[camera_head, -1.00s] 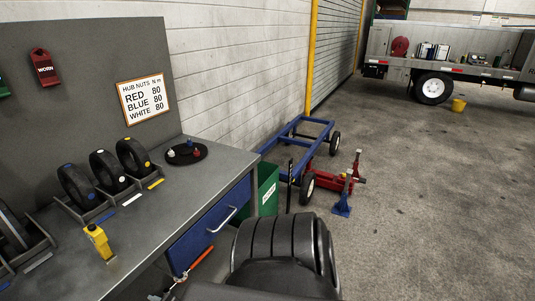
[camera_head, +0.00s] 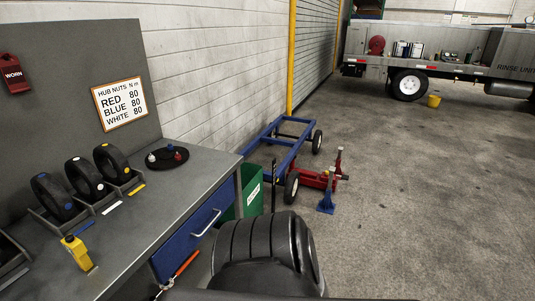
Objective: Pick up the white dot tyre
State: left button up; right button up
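The white dot tyre (camera_head: 86,177) stands upright in a rack on the grey workbench. It is the middle one of three black tyres, between the blue dot tyre (camera_head: 53,196) and the yellow dot tyre (camera_head: 112,163). A white strip lies on the bench in front of it. The dark rounded shape at the bottom centre appears to be part of my own arm. Neither gripper's fingers show in this view.
A round black tray (camera_head: 167,157) with hub nuts sits behind the tyres' right. A yellow tool (camera_head: 76,252) stands near the bench's front. A green bin (camera_head: 252,194), blue trolley frame (camera_head: 283,143) and red jack (camera_head: 318,178) stand right of the bench. Open floor lies further right.

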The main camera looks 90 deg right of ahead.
aim_at(85, 178)
jog(key=z, duration=1.4)
jog(key=k, duration=1.3)
jog(key=z, duration=0.7)
jog(key=i, duration=0.85)
jog(key=z, duration=1)
jog(key=i, duration=2.4)
jog(key=u, duration=1.45)
jog(key=i, duration=0.8)
jog(key=u, duration=0.8)
